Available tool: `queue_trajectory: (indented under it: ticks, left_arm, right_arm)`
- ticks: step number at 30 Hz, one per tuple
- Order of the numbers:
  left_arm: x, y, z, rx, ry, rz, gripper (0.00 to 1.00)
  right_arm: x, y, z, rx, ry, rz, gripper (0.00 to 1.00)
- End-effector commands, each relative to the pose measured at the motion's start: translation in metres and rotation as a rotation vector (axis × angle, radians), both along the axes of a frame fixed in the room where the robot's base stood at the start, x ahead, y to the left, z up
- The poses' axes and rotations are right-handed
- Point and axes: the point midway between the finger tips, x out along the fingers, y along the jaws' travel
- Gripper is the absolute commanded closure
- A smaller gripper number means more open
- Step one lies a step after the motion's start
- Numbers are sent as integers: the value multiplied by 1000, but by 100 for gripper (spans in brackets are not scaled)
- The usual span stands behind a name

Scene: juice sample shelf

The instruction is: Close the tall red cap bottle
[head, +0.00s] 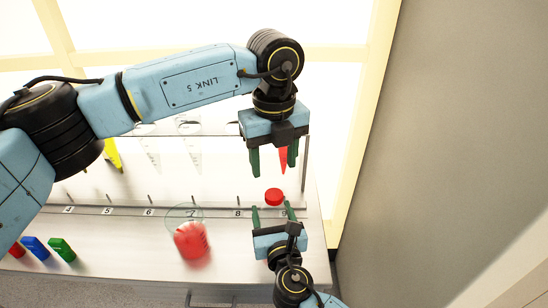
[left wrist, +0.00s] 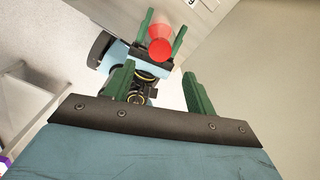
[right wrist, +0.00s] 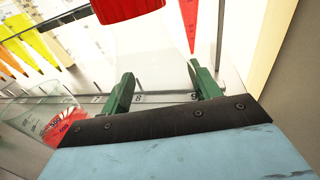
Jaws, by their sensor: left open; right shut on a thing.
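The tall bottle's red cap (head: 274,197) shows at the tips of my right gripper (head: 272,208). In the right wrist view the clear, pale bottle (right wrist: 150,60) rises between the right fingers, with the red cap (right wrist: 130,8) at its top, cut by the frame edge. My right gripper is shut on the bottle. I cannot tell how tightly the cap sits. My left gripper (head: 273,170) is open and empty, pointing down above the cap and apart from it. In the left wrist view the cap (left wrist: 160,48) lies beyond the left fingers (left wrist: 158,88).
A clear beaker with red contents (head: 192,240) stands left of the bottle. A rack with numbered slots (head: 110,211) and hanging cones, including a yellow one (head: 113,154), runs behind. Blue (head: 35,247) and green (head: 62,250) blocks sit at left. A grey wall (head: 440,150) borders the right.

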Motion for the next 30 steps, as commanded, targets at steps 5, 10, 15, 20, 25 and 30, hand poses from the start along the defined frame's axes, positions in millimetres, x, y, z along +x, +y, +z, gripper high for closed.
queue_trajectory:
  ticks: [5, 10, 15, 20, 25, 30]
  left_arm:
    - [0, 0, -11, 1, 3, -1, 44]
    - [-1, 0, -38, 2, 4, -1, 44]
    - [0, 0, -63, 0, 3, -1, 44]
    - [0, 0, -76, 1, 0, -2, 44]
    - [0, 0, -80, 0, 0, -2, 44]
    - [0, 0, -80, 0, 0, -2, 44]
  right_arm:
    - [0, 0, 0, 0, 0, 0, 100]
    - [0, 0, 0, 0, 0, 0, 100]
    - [0, 0, 0, 0, 0, 0, 100]
    - [0, 0, 0, 0, 0, 0, 100]
    - [0, 0, 0, 0, 0, 0, 100]
    - [0, 0, 0, 0, 0, 0, 100]
